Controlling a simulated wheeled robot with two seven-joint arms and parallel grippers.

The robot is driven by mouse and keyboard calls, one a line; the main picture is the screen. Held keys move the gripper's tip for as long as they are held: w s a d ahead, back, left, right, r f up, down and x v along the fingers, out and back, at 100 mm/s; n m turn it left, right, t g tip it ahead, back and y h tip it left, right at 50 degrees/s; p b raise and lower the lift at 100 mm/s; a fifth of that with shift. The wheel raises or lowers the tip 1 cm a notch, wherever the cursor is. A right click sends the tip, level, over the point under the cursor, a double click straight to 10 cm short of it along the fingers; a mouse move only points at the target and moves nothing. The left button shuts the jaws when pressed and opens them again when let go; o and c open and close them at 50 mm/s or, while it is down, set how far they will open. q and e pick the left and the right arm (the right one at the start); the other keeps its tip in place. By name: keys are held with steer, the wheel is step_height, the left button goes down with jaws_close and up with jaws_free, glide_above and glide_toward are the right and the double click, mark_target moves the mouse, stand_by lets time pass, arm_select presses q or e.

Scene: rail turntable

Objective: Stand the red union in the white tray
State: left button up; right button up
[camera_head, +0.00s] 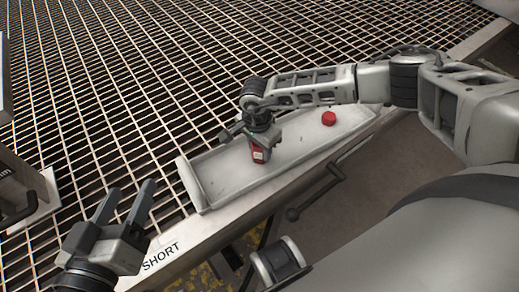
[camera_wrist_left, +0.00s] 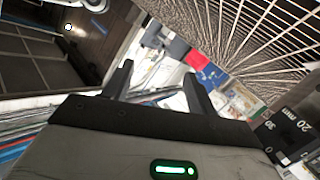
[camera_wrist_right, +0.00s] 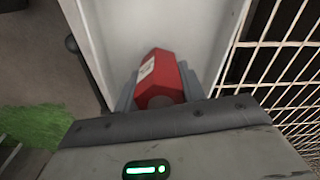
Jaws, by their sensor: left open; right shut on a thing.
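The white tray (camera_head: 218,178) is long and shallow and lies along the edge of the grating; it also shows in the right wrist view (camera_wrist_right: 205,25). My right gripper (camera_head: 260,142) is over the tray, shut on the red union (camera_head: 258,155). In the right wrist view the union (camera_wrist_right: 158,78) is a faceted red piece with a white label, between the two fingers. In the head view it looks roughly upright; whether its lower end touches the tray floor I cannot tell. My left gripper (camera_head: 127,190) is open and empty, left of the tray.
A small round red piece (camera_head: 328,118) sits near the tray's right end. A ledge marked SHORT (camera_head: 160,257) runs along the front. A dark handle with a ball end (camera_head: 312,195) sticks out in front of the tray. Open grating (camera_head: 130,70) lies behind.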

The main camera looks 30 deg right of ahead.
steer(key=shift+f, duration=0.2)
arm_select(q)
steer(key=shift+w+r, duration=0.1)
steer(key=shift+r, duration=0.2)
arm_select(e)
steer(key=o, duration=1.2)
steer(key=shift+r, duration=0.2)
steer(key=shift+r+p, duration=0.3)
steer(key=shift+r, duration=0.1)
steer(key=r+p, duration=0.1)
steer(key=r, duration=0.2)
steer(key=r+p, duration=0.1)
steer(key=r, duration=0.3)
steer(key=r+p, duration=0.1)
steer(key=r, duration=0.2)
steer(key=shift+s+a+r+p, duration=0.1)
steer(key=shift+a+r+p, duration=0.2)
steer(key=shift+p, duration=0.1)
steer(key=shift+r, duration=0.3)
arm_select(q)
steer(key=shift+s+a+f+m+g+y, duration=0.3)
steer(key=shift+a+f+m+g+y, duration=0.1)
steer(key=shift+a+f+m+y, duration=0.3)
